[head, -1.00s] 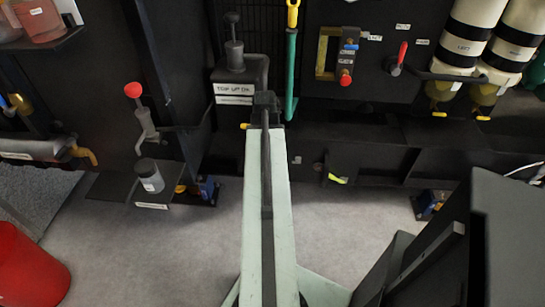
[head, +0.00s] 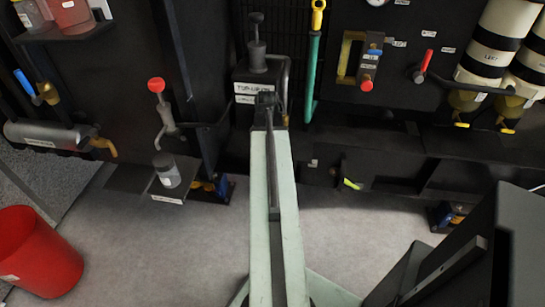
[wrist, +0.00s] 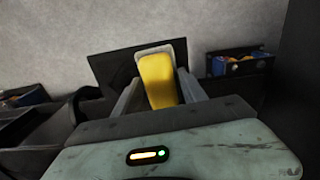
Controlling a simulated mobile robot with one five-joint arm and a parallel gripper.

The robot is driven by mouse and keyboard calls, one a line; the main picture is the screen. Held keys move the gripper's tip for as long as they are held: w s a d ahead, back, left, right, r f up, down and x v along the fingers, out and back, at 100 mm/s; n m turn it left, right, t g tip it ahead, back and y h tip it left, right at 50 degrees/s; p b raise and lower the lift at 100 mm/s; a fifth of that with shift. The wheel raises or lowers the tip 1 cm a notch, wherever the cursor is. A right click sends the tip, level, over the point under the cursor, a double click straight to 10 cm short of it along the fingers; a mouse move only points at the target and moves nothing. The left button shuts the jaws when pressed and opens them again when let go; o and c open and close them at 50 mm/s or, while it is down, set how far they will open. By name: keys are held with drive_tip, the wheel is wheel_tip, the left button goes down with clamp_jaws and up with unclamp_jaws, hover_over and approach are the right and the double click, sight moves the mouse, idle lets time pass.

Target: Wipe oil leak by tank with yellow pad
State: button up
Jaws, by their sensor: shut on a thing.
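In the wrist view, my gripper (wrist: 160,92) is shut on a yellow pad (wrist: 158,82) with a pale end. The pad is held between the two grey fingers, in front of a dark plate. In the head view I cannot make out the gripper or the pad. A dark tank (head: 259,82) with a top knob and a white label, seemingly about top-up oil, stands beyond the far end of my pale green arm (head: 276,210). I cannot make out an oil leak in either view.
A red bin (head: 40,252) stands on the floor at the left. A grey pot (head: 166,170) sits on a low shelf beside a red-knobbed lever (head: 156,86). A dark box (head: 500,240) fills the lower right. Grey floor is clear between.

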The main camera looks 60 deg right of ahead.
drive_tip(key=shift+w+a, duration=0.25)
drive_tip(key=shift+w, duration=0.35)
drive_tip(key=shift+w+a, duration=0.2)
drive_tip(key=shift+w, duration=0.35)
drive_tip(key=shift+d+f, duration=0.1)
drive_tip(key=shift+c, duration=0.5)
drive_tip(key=shift+s+d, duration=0.75)
drive_tip(key=shift+s, duration=1)
drive_tip(key=shift+s+d, duration=0.7)
drive_tip(key=shift+s, duration=1.05)
drive_tip(key=shift+s+d, duration=0.75)
drive_tip(key=shift+s, duration=1)
drive_tip(key=shift+f, duration=0.15)
clamp_jaws()
drive_tip(key=shift+w+a, duration=0.75)
drive_tip(key=shift+w, duration=1)
drive_tip(key=shift+w+a, duration=0.7)
drive_tip(key=shift+w, duration=1.1)
drive_tip(key=shift+w+a, duration=0.75)
drive_tip(key=shift+w, duration=1)
